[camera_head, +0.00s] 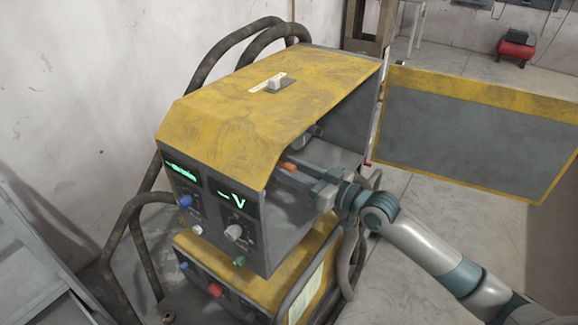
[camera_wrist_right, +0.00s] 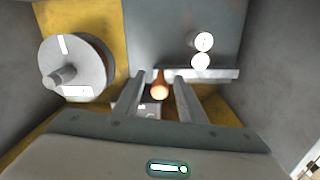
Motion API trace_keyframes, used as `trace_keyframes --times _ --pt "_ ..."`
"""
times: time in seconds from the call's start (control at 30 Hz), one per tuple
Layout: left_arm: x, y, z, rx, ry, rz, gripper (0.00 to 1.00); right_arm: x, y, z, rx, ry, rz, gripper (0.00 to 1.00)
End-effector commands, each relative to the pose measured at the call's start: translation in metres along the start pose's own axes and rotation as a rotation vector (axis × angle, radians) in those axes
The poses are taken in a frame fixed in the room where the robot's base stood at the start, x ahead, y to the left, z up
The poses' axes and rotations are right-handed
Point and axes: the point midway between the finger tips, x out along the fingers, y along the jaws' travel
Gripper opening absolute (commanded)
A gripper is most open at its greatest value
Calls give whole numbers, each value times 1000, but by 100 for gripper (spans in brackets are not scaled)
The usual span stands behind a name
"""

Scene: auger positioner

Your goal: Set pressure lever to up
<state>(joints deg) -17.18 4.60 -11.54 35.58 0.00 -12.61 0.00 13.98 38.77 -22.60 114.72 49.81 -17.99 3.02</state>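The pressure lever appears to be the small orange-tipped part inside the open side of the yellow and grey machine (camera_head: 215,125). Its orange tip (camera_head: 288,166) shows at the edge of the side opening, and in the wrist view the orange knob (camera_wrist_right: 160,91) lies between my right gripper's fingers. My right gripper (camera_head: 303,176) reaches into the opening from the right. In the wrist view its two fingers (camera_wrist_right: 158,82) are apart, with gaps visible on both sides of the knob. The lever's arm and pivot are mostly hidden. My left gripper is not in view.
The open side door (camera_head: 470,135) stands out to the right of the machine. Inside, a grey round part with a handle (camera_wrist_right: 70,68) sits left of my fingers, and pale round parts (camera_wrist_right: 203,42) are at upper right. Thick hoses (camera_head: 130,220) run along the machine's left.

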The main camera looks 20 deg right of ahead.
Motion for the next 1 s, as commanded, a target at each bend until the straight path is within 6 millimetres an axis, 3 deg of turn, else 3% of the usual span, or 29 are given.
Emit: trace_keyframes --times 0.23,0.4,0.77,1.0 --pt "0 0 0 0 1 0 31 0 0 0 0 0 0 37" --pt "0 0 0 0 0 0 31 0 0 0 0 0 0 0" --pt "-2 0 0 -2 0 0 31 0 0 -4 -23 1 1 0" --pt "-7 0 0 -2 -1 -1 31 0 -2 -18 -113 5 1 0"
